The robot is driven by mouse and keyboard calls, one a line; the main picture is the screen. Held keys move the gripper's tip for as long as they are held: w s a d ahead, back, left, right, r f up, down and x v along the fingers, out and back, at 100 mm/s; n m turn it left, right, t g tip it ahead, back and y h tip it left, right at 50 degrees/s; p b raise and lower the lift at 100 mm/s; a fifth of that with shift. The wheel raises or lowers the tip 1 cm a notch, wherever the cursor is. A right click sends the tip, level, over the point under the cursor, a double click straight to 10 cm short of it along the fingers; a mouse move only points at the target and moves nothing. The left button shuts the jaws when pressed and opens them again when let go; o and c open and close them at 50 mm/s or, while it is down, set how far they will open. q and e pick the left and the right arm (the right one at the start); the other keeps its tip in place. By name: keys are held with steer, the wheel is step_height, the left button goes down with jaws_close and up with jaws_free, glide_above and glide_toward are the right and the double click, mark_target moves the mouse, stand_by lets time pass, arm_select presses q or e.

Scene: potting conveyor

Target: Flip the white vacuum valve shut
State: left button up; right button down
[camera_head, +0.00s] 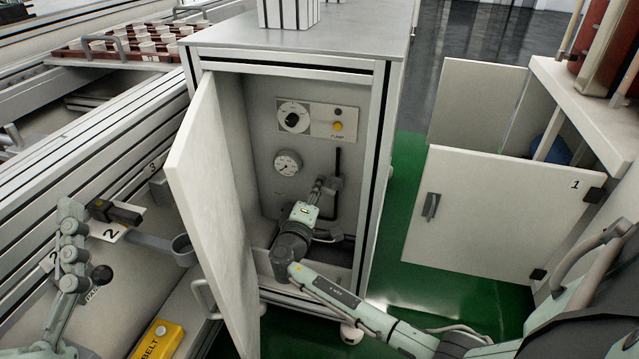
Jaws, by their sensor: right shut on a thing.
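My right arm reaches into the open cabinet (259,110). Its gripper (325,186) is at the black pipe (338,160) on the back wall, right of and below a round pressure gauge (288,163). The gripper is shut on a small part at the pipe, where the white vacuum valve seems to be. The valve itself is hidden behind my fingers and wrist, so its handle angle cannot be told. My left arm is at the lower left, outside the cabinet by the conveyor. Its fingers cannot be made out clearly.
The cabinet door (212,205) stands open just left of my right arm. A panel with a dial and a yellow pump button (338,126) is above the gauge. A yellow belt box (158,341) is lower left. Another cabinet door (490,211) is at right, over green floor.

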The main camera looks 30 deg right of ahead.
steer(key=shift+a+f+n, duration=0.1)
steer(key=shift+f+n, duration=0.25)
steer(key=shift+n, duration=0.75)
arm_select(q)
steer(key=shift+w+d+f+g, duration=0.1)
steer(key=shift+d+f+g, duration=0.1)
steer(key=shift+f+g, duration=0.45)
arm_select(e)
steer(key=shift+f, duration=0.15)
steer(key=shift+n, duration=0.3)
steer(key=c, duration=1.6)
jaws_free()
arm_select(q)
steer(key=shift+w, duration=0.1)
arm_select(e)
steer(key=shift+o, duration=0.3)
steer(key=v, duration=1.2)
steer(key=shift+s, duration=0.1)
